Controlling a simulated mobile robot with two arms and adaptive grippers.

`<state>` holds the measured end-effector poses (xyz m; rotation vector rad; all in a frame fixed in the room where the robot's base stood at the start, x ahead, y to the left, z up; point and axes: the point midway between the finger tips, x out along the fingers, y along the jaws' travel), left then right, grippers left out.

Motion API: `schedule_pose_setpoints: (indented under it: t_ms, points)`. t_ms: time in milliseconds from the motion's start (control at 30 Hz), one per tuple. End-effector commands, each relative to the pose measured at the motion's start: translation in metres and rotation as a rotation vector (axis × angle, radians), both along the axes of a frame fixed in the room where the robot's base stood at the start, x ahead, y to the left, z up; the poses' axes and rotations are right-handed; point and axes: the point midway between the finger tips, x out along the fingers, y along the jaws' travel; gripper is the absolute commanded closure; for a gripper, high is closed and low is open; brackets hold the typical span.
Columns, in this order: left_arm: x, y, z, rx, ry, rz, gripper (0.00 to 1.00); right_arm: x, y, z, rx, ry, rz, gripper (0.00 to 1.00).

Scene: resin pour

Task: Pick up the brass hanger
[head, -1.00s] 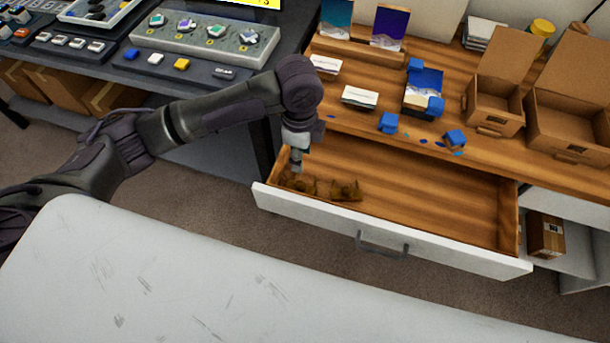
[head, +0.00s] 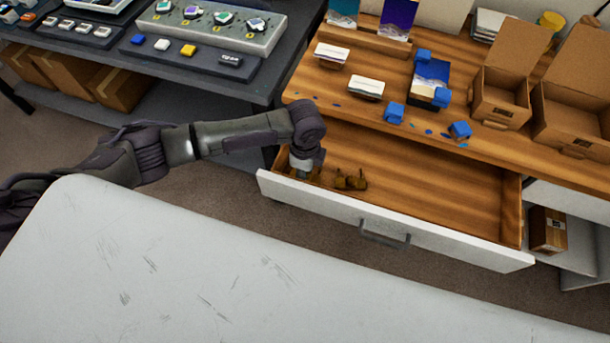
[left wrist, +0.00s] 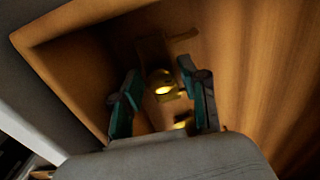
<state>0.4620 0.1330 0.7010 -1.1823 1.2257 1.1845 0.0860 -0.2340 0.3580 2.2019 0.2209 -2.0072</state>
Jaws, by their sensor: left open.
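A brass hanger lies at the left end of the open drawer (head: 430,195), mostly hidden by my left gripper (head: 302,172) in the head view. In the left wrist view the brass hanger (left wrist: 163,83) shows shiny between the two spread fingers of my left gripper (left wrist: 158,76). The gripper is open and points down into the drawer; I cannot tell whether the fingers touch the brass. A second brass hanger (head: 350,180) lies in the drawer just right of the gripper. My right gripper is not in view.
The drawer's white front with its handle (head: 385,233) and its left wall stand close to the gripper. The drawer's middle and right are empty. Above it, the wooden top holds cards, blue blocks (head: 394,113) and open cardboard boxes (head: 500,100). A white table (head: 190,270) is in front.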

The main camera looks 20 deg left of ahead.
Motion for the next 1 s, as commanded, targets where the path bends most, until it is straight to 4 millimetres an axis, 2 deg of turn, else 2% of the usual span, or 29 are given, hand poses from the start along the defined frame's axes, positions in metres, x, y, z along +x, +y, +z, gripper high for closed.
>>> schedule_pose_setpoints:
  t_ms: [267,533,833,1000]
  points:
    - [0.0,0.0,-0.004,0.0,-0.001,0.0,0.56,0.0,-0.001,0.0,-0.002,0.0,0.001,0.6]
    - [0.0,0.0,-0.004,0.0,-0.001,0.0,1.0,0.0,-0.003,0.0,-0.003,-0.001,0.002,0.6]
    - [0.001,0.0,-0.002,-0.001,-0.002,0.0,1.0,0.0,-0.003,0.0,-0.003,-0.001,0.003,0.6]
    - [0.001,0.0,0.008,-0.001,-0.003,0.0,1.0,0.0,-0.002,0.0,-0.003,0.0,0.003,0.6]
